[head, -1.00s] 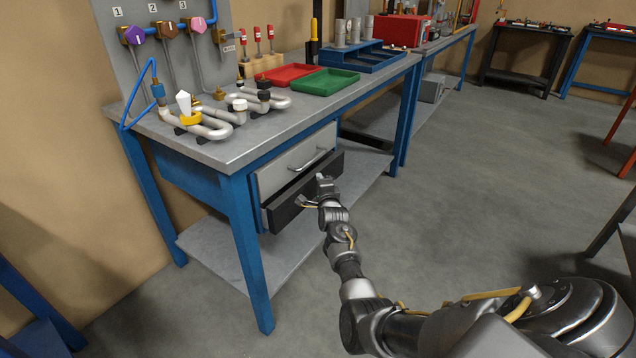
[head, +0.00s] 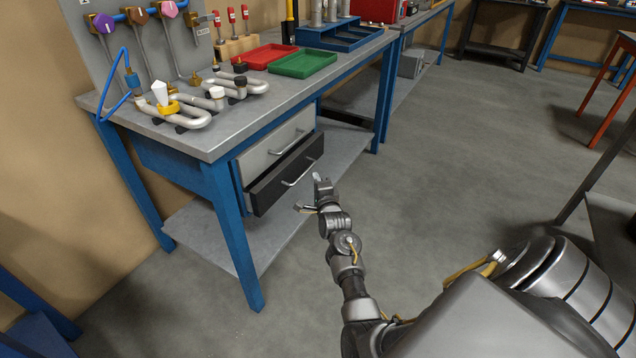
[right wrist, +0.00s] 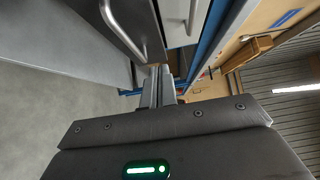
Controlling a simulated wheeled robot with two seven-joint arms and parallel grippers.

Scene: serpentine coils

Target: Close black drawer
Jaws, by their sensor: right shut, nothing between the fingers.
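The black drawer (head: 272,188) is the lower one under the blue-legged workbench. It stands slightly out, with a dark strip of its inside showing above the front. Its bar handle (head: 298,174) is on the front, and the handle also shows in the right wrist view (right wrist: 122,30). My right gripper (head: 318,178) is shut and empty, just in front of and to the right of the drawer, apart from it in the head view. Its shut fingers show in the right wrist view (right wrist: 158,88). My left gripper is not in view.
A light grey drawer (head: 262,158) sits above the black one and looks shut. A bench leg (head: 235,235) stands left of the drawers, and a lower shelf (head: 200,232) runs beneath. Red (head: 262,58) and green (head: 303,65) trays lie on the bench.

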